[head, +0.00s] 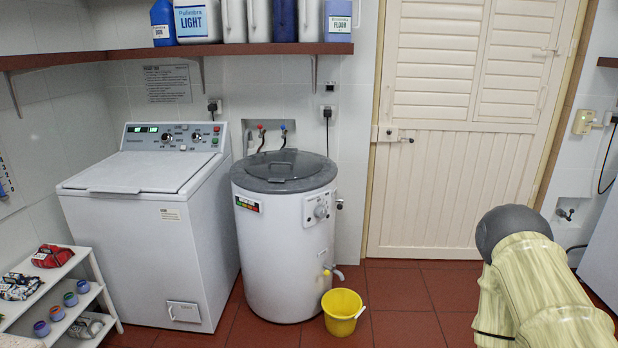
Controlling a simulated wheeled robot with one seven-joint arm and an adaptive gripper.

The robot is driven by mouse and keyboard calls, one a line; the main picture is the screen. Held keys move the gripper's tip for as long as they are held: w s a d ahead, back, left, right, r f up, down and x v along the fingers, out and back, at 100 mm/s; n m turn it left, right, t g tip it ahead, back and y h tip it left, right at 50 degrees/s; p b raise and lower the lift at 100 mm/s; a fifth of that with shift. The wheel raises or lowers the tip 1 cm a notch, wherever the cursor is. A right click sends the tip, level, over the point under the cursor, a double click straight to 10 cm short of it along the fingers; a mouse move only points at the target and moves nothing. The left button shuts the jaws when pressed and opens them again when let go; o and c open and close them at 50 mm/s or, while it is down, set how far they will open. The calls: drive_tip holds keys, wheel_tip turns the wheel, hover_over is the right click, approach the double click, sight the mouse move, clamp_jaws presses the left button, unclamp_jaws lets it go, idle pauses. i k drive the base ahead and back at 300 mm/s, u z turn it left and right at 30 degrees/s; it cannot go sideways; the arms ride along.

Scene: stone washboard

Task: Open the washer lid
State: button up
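A white top-loading washer (150,235) stands at the left against the back wall. Its flat lid (142,173) is shut and lies level, below a control panel (175,137) with green displays and knobs. A round white machine (285,245) stands to its right. Its dark grey lid (284,167) is also closed, with a handle bar across the top. My gripper is out of view; only part of my arm, with a cream striped cover and dark grey joint, shows at lower right, well apart from both machines.
A yellow bucket (342,312) sits on the floor before the round machine. A shelf (190,53) of bottles overhangs the machines. A low white rack (58,290) stands at lower left. Red-brown tiles (405,300) before the closed door (465,130) are clear.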

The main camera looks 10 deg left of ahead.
sight(126, 172)
drive_tip(key=u, duration=0.2)
drive_tip(key=i, duration=1.6)
drive_tip(key=u, duration=1.25)
drive_tip(key=i, duration=0.9)
drive_tip(key=u, duration=1)
